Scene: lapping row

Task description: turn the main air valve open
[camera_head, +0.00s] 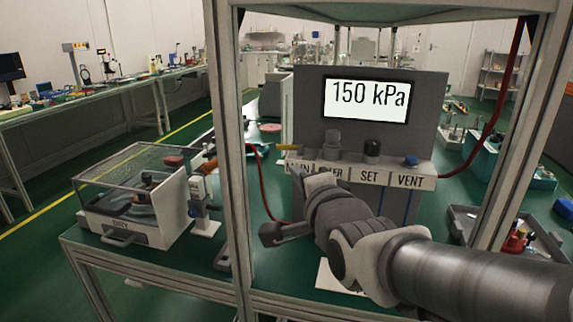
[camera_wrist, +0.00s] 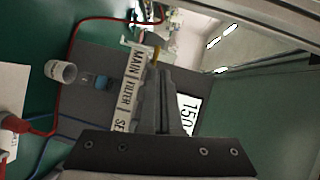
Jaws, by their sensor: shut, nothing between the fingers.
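The main air valve shows as a yellow lever (camera_head: 289,147) at the left end of the grey panel, above the partly hidden MAIN label. In the head view it points sideways to the left. In the wrist view a small part of the yellow lever (camera_wrist: 153,56) shows beside the MAIN label, just beyond my fingertips. My gripper (camera_wrist: 164,72) is shut and empty, its dark fingers close to the lever; whether they touch it I cannot tell. In the head view my wrist covers the front of the panel, and the fingers are hard to make out.
The display (camera_head: 366,100) reads 150 kPa. The FILTER label is partly covered; a black SET knob (camera_head: 372,149) and a blue VENT knob (camera_head: 411,160) stand to the right. A frame post (camera_head: 228,150) rises left of the panel. A red hose (camera_head: 264,190) hangs beside it.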

